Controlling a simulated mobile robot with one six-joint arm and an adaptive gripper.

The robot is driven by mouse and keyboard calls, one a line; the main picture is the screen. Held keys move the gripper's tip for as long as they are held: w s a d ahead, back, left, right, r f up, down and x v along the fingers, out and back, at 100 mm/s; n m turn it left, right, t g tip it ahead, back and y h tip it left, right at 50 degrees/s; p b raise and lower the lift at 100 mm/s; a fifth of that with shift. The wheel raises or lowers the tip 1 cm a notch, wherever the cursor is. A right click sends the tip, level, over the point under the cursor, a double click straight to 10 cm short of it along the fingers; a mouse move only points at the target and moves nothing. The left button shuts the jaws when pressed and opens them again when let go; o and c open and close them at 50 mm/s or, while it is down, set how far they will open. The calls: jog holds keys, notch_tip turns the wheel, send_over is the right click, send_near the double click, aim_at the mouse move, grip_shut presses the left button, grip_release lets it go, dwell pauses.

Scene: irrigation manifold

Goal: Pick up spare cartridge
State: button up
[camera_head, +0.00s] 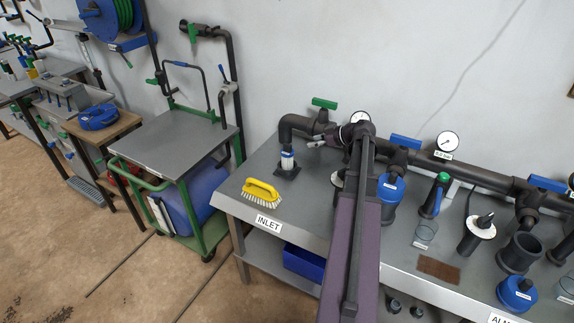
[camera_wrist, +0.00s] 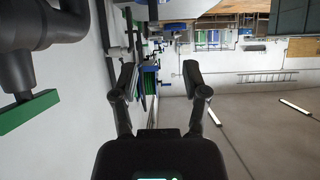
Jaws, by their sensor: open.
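A white cylinder with a blue band (camera_head: 288,160), which may be the spare cartridge, stands upright on a dark square base at the left end of the bench. I cannot read a label that names it. A dark part with a white disc (camera_head: 478,232) stands farther right among the filter housings; I cannot tell if it is a cartridge. My gripper (camera_head: 314,143) is near the wall pipe, a little above and right of the white cylinder. In the wrist view my gripper (camera_wrist: 158,73) is open, with nothing between its fingers.
A yellow brush (camera_head: 262,192) lies left of the cylinder on the bench (camera_head: 310,222). A dark pipe with a green-handled valve (camera_head: 324,104) runs behind. Blue-capped housings (camera_head: 389,188) and a brown pad (camera_head: 438,269) are to the right. A green cart (camera_head: 176,140) stands left.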

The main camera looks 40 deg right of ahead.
aim_at(290, 145)
jog(key=shift+s+d, duration=0.15)
jog(key=shift+d, duration=0.3)
jog(key=b+x, duration=0.3)
jog(key=x, duration=0.4)
jog(key=shift+f+b, duration=0.1)
jog(key=shift+b, duration=0.2)
jog(key=shift+x, duration=0.85)
